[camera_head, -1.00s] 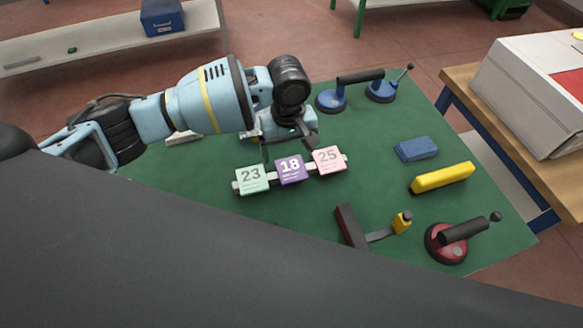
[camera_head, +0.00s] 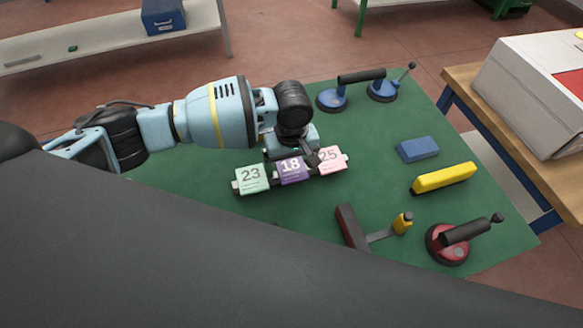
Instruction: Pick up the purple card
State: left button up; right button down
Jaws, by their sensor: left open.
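The purple card (camera_head: 291,172), marked 18, stands in a light rail on the green table, between a green card (camera_head: 252,178) marked 23 and a pink card (camera_head: 333,161) marked 25. My left gripper (camera_head: 291,159) is open and right at the purple card, with one dark finger at its left and the other at its upper right, overlapping the pink card's edge. Whether the fingers touch the card I cannot tell. My right gripper is not in view.
A blue double suction lifter (camera_head: 360,77) stands at the back. A blue block (camera_head: 416,149), a yellow bar (camera_head: 443,178), a dark-headed tool with a yellow end (camera_head: 352,227) and a red suction cup (camera_head: 446,244) lie to the right. The green tabletop (camera_head: 375,185) is clear just right of the cards.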

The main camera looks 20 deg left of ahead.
aim_at(292, 168)
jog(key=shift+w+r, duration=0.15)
pick_arm(q)
jog(key=shift+f, duration=0.1)
jog(key=c, duration=1.1)
jog(key=shift+o, duration=0.2)
notch_tip(292, 168, up, 4)
jog(key=shift+r, duration=0.2)
jog(key=s+a+p, duration=0.1)
jog(key=s+p, duration=0.1)
jog(key=s, duration=1.4)
jog(key=shift+a+r, duration=0.25)
jog(key=shift+r, duration=0.2)
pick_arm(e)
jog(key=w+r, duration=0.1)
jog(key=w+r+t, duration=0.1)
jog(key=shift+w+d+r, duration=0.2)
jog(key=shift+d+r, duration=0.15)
